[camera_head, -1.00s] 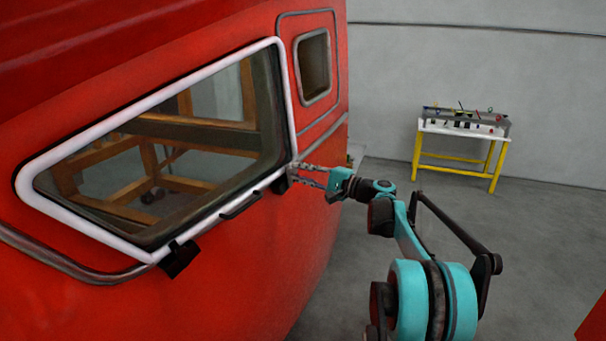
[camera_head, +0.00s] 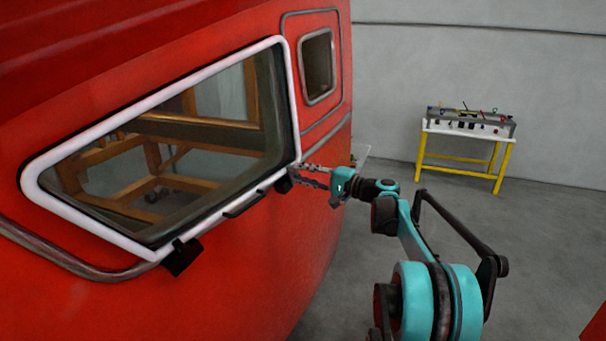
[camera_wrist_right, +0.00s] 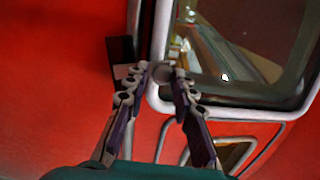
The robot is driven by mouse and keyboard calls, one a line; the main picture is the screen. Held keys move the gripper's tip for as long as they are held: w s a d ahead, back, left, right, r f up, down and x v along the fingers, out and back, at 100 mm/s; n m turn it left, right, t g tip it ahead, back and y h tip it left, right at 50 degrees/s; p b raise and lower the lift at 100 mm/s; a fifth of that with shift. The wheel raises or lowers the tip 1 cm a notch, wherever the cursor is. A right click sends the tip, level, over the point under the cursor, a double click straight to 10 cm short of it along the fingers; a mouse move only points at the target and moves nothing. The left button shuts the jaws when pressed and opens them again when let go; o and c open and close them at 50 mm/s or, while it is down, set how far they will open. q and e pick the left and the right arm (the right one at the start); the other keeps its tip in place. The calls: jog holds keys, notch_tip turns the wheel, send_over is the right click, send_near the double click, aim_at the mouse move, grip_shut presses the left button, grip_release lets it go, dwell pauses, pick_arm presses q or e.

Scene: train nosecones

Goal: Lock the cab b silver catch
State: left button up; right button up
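The red cab (camera_head: 270,250) fills the left of the head view, with a white-framed window (camera_head: 90,225). A dark catch (camera_head: 283,185) sits at the window's lower right corner, and a similar dark catch (camera_head: 182,257) at its lower left. My right gripper (camera_head: 298,174) is at the right-hand catch. In the right wrist view my gripper (camera_wrist_right: 162,75) has its fingers apart, with a small round silvery piece (camera_wrist_right: 162,72) between the tips. A black block (camera_wrist_right: 121,50) is beside the left finger. I cannot tell whether the fingers touch the silvery piece. My left gripper is out of view.
A dark handle (camera_head: 243,204) is on the window's lower edge, between the catches. A smaller window (camera_head: 317,65) is farther along the cab. A yellow-legged workbench (camera_head: 465,131) with tools stands by the wall.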

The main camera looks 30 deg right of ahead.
jog(key=shift+o, duration=0.5)
jog(key=shift+s, duration=0.1)
jog(key=v, duration=1.2)
